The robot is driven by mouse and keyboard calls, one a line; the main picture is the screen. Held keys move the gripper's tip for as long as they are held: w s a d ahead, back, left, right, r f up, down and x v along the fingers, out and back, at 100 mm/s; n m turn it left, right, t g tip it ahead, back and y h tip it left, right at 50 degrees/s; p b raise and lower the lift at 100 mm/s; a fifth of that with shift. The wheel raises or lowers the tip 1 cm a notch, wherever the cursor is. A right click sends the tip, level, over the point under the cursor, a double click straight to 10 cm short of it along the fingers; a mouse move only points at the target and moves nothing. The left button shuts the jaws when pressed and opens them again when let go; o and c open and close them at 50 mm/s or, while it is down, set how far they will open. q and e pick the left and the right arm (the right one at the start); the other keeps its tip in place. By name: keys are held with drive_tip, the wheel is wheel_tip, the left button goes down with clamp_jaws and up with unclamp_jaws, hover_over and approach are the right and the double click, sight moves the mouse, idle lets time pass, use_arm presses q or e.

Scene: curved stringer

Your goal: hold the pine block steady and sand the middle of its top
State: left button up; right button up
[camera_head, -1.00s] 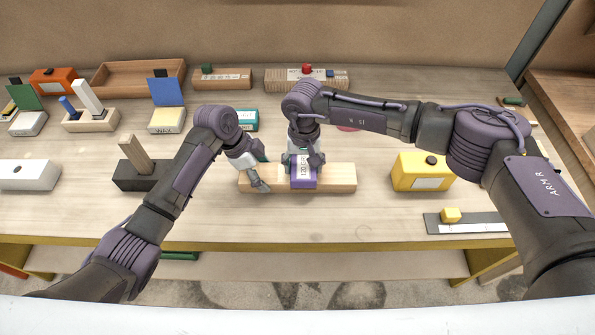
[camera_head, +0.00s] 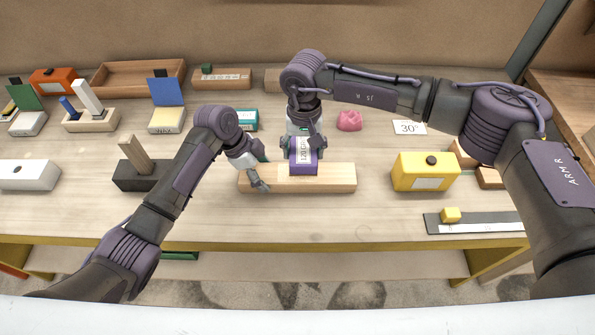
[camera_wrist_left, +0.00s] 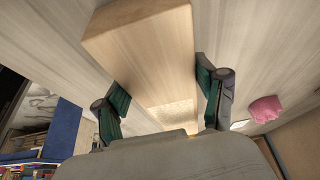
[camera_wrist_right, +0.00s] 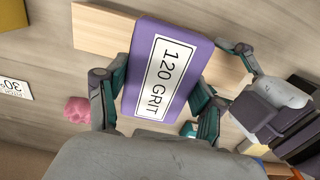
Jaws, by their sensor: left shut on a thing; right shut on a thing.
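The pine block (camera_head: 336,178) is a long pale bar lying flat near the front of the bench. My left gripper (camera_head: 255,172) is shut on it towards its left end; in the left wrist view the fingers flank the pine block (camera_wrist_left: 145,50), and a speckled patch shows on its top. My right gripper (camera_head: 303,146) is shut on a purple sanding block (camera_head: 304,165) labelled 120 GRIT, over the middle of the pine block. The sanding block (camera_wrist_right: 178,40) also shows in the right wrist view. I cannot tell whether it touches the pine top.
A yellow box (camera_head: 425,171) stands to the right, with a grey strip (camera_head: 475,224) in front of it. A black block with a wooden peg (camera_head: 136,155) stands to the left. A pink lump (camera_head: 349,121) and a teal box (camera_head: 247,118) lie behind.

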use_arm(q)
drive_tip(key=o, duration=1.2)
drive_tip(key=shift+r, duration=0.1)
drive_tip(key=shift+v, duration=2.4)
drive_tip(key=v, duration=1.2)
drive_tip(key=shift+a, duration=0.1)
